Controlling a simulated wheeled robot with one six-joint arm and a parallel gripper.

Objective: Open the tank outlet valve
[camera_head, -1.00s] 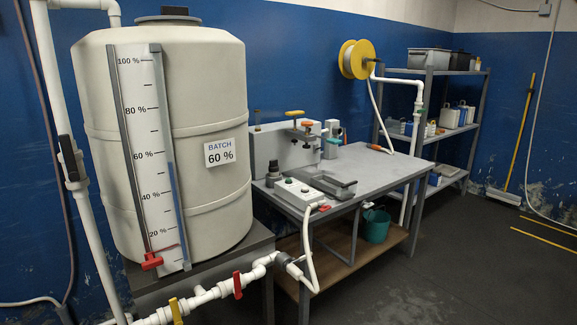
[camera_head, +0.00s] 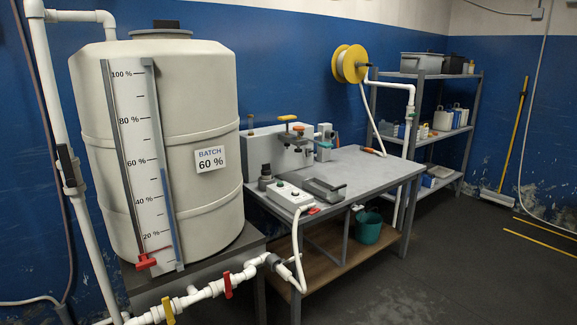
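A large cream tank (camera_head: 205,110) stands at the left on a dark stand (camera_head: 150,281), with a percent scale (camera_head: 130,150) on its front. A white pipe (camera_head: 200,294) runs below the tank. It carries a valve with a red handle (camera_head: 228,285) and, further left, one with a yellow handle (camera_head: 168,311). Both handles stand roughly upright, across the pipe. Another red handle (camera_head: 146,262) sits at the foot of the scale. No label shows which one is the tank outlet valve. My gripper is not in view.
A grey workbench (camera_head: 370,165) with equipment stands right of the tank, with a teal bucket (camera_head: 367,228) beneath. A white hose (camera_head: 295,250) hangs at its near end. A shelf rack (camera_head: 470,135) stands behind.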

